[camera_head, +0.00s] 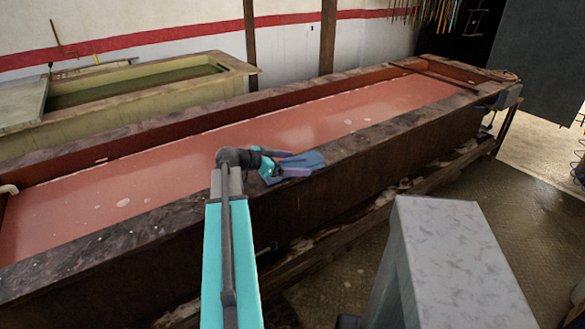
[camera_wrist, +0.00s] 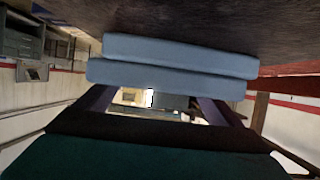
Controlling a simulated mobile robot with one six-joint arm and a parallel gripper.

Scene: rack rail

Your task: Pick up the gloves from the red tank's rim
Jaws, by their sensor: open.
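The gloves (camera_head: 308,159) are a flat blue pair lying on the near rim of the red tank (camera_head: 370,140). In the wrist view the gloves (camera_wrist: 175,62) look like two light blue slabs, one against the other, close in front of my gripper (camera_wrist: 157,103). My gripper (camera_head: 292,166) is at the gloves in the head view, its purple fingers spread apart. The fingertips meet the gloves' edge in the wrist view and are partly hidden there. I cannot tell whether they touch.
The red tank holds reddish liquid (camera_head: 300,125). A yellowish tank (camera_head: 140,108) with green liquid stands behind it at left. A grey box-like block (camera_head: 450,255) stands at the lower right. Patterned floor (camera_head: 530,225) is open at the right.

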